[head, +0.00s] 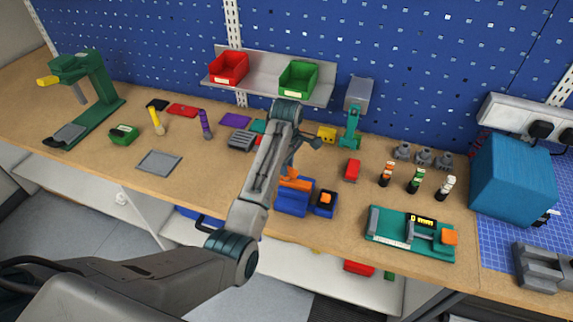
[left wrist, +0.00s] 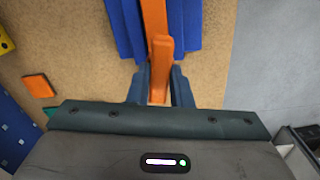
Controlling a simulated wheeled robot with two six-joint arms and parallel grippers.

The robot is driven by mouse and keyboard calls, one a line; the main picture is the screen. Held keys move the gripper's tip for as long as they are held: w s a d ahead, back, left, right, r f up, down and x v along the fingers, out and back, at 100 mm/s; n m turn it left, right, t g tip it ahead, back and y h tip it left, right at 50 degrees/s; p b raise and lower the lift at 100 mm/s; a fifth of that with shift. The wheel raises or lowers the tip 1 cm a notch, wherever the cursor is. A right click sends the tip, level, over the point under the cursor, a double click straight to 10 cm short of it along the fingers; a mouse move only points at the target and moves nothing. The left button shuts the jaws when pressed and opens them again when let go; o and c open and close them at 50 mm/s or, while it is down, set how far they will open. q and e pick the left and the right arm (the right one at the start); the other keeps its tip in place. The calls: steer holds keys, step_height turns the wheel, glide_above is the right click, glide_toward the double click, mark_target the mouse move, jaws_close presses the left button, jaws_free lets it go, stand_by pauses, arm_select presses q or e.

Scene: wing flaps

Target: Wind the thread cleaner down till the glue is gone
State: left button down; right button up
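A blue block-like device (head: 291,202) with an orange handle (head: 297,184) stands near the front edge of the bench; I take it for the thread cleaner. In the left wrist view the orange handle (left wrist: 158,52) runs over the blue body (left wrist: 187,30). My left gripper (left wrist: 160,84) has its two dark fingers close on either side of the handle's end, with no clear gap. In the head view, my left arm reaches over the bench and hides part of the area behind the device. No thread or glue can be made out. My right gripper is not in view.
Just right of the device is a small dark blue block with an orange top (head: 325,200). Farther right are a teal gauge fixture (head: 385,240), several small bottles and a large blue box (head: 515,178). A green press (head: 95,95) stands far left. A shelf with bins (head: 265,82) hangs behind.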

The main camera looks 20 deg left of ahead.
arm_select(q)
steer(key=shift+m, duration=1.5)
steer(key=m, duration=0.4)
steer(key=shift+w+r+m, duration=0.1)
steer(key=shift+m, duration=0.2)
steer(key=m, duration=0.3)
steer(key=shift+w, duration=0.1)
steer(key=m, duration=0.4)
steer(key=shift+r, duration=0.1)
steer(key=m, duration=1.2)
steer(key=shift+r, duration=0.1)
steer(key=shift+m, duration=0.3)
